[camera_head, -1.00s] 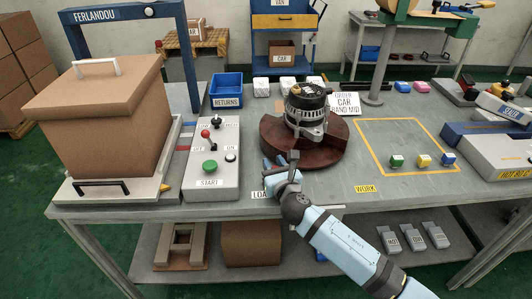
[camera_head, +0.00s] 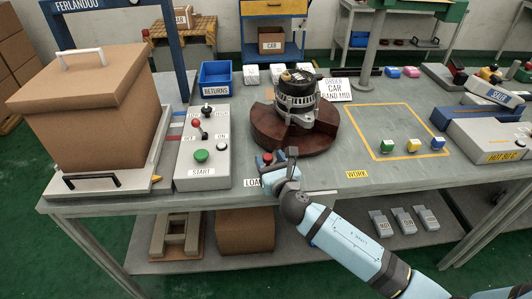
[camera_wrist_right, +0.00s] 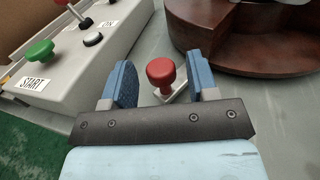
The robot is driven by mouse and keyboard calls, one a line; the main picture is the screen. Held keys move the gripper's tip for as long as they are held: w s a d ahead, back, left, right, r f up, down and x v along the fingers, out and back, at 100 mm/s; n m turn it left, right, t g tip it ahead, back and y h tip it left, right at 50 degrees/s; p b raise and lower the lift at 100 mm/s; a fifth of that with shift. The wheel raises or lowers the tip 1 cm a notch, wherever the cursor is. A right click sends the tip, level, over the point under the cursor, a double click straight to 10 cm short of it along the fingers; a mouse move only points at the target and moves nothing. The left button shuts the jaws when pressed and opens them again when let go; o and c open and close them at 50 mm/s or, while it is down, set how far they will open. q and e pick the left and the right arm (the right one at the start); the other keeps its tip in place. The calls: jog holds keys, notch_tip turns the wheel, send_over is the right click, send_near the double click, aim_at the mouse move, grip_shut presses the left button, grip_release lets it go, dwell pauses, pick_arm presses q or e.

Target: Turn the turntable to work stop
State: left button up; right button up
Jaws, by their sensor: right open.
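The turntable (camera_head: 318,138) is a dark red-brown round disc with a stepped cut-out, on the grey bench. An alternator (camera_head: 297,98) stands upright on it. A red knob (camera_head: 267,157) on a short stem and small base is at the turntable's front, left of centre; it also shows in the right wrist view (camera_wrist_right: 160,72). My right gripper (camera_head: 276,170) is low at the bench's front edge. In the right wrist view its blue fingers (camera_wrist_right: 160,84) are open, with the knob seen in the gap just ahead, not clamped. My left gripper is out of view.
A control box (camera_head: 204,165) with a green START button stands left of the knob. A yellow "WORK" label (camera_head: 357,174) lies to the right on the front edge; the "LOAD" label is partly hidden. A large brown box (camera_head: 85,110) is further left. A yellow-outlined area (camera_head: 395,120) is at right.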

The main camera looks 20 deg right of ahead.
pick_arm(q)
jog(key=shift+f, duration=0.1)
pick_arm(e)
jog(key=s, duration=1)
jog(key=shift+o, duration=0.2)
jog(key=shift+s, duration=0.1)
